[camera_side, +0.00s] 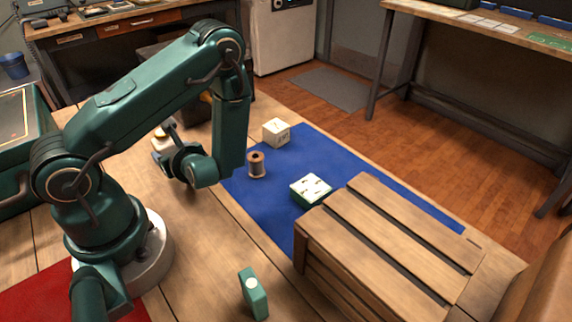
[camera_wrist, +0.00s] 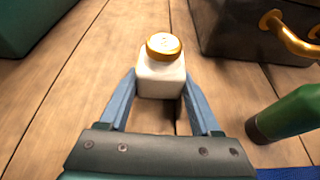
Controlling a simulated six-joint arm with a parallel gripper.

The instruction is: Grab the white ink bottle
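The white ink bottle (camera_wrist: 161,80) has a squarish white body and a gold-rimmed cap. In the wrist view it stands on the wooden table between the two blue fingers of my gripper (camera_wrist: 162,92). A finger is on each side of the bottle, near or touching its lower body; I cannot tell whether they press on it. In the side view the bottle (camera_side: 160,142) is partly hidden behind my gripper (camera_side: 168,135), which is low over the table at the left of the blue mat.
A dark box with a brass handle (camera_wrist: 285,25) stands behind and right of the bottle. A green cylinder (camera_wrist: 290,115) is at right. The blue mat (camera_side: 385,185) holds a spool (camera_side: 256,166), a white cube (camera_side: 276,132) and a white-topped green block (camera_side: 310,190). A wooden crate (camera_side: 390,250) is at front right.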

